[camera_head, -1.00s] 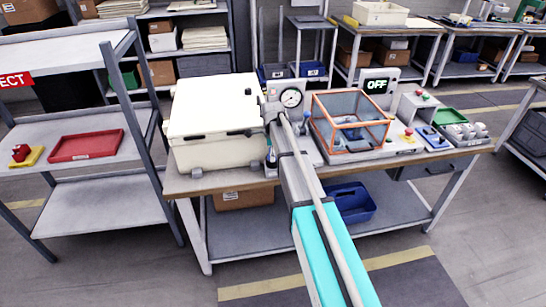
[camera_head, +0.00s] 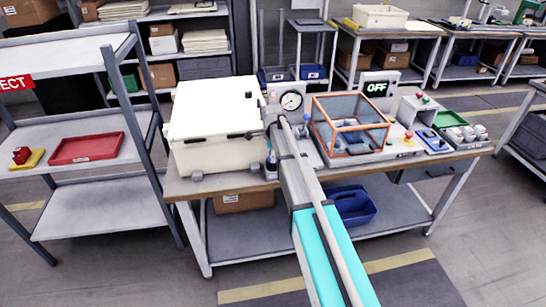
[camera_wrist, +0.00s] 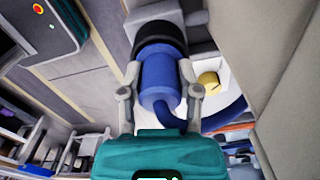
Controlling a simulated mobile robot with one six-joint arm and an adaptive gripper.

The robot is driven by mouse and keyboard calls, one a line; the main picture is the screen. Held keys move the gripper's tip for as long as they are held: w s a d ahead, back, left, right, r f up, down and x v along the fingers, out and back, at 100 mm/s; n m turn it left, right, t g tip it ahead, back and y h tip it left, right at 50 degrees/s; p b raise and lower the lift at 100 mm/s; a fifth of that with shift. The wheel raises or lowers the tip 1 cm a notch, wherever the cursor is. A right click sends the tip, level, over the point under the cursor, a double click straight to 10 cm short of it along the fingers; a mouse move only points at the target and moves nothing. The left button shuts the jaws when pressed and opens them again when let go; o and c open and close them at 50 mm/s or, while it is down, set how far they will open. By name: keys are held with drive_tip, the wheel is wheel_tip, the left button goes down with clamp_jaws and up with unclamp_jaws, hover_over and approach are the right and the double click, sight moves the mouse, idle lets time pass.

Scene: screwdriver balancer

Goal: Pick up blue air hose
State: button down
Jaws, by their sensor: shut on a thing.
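The blue air hose (camera_wrist: 160,82) shows in the wrist view as a thick blue cylinder with a black collar (camera_wrist: 160,38) at its far end. A thinner blue tube curves from it toward the right. My gripper (camera_wrist: 158,88) has one finger on each side of the blue cylinder and is shut on it. The black collar lies against a grey fitting, and I cannot tell whether they are joined. In the head view my arm reaches to the workbench beside the white box, and a small blue piece (camera_head: 271,159) shows there; the gripper is mostly hidden.
A white box (camera_head: 212,120) stands left of the arm on the workbench (camera_head: 235,182). A pressure gauge (camera_head: 291,100) is just behind the arm. A shelf with a red tray (camera_head: 86,148) stands left.

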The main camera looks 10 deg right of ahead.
drive_tip(key=shift+r+p, duration=1.1)
drive_tip(key=shift+r, duration=0.1)
drive_tip(key=s+d+r+p, duration=0.4)
drive_tip(key=s+r+p, duration=0.6)
drive_tip(key=s, duration=0.3)
drive_tip(key=shift+s+r, duration=0.2)
drive_tip(key=shift+f, duration=0.2)
drive_tip(key=shift+s, duration=0.15)
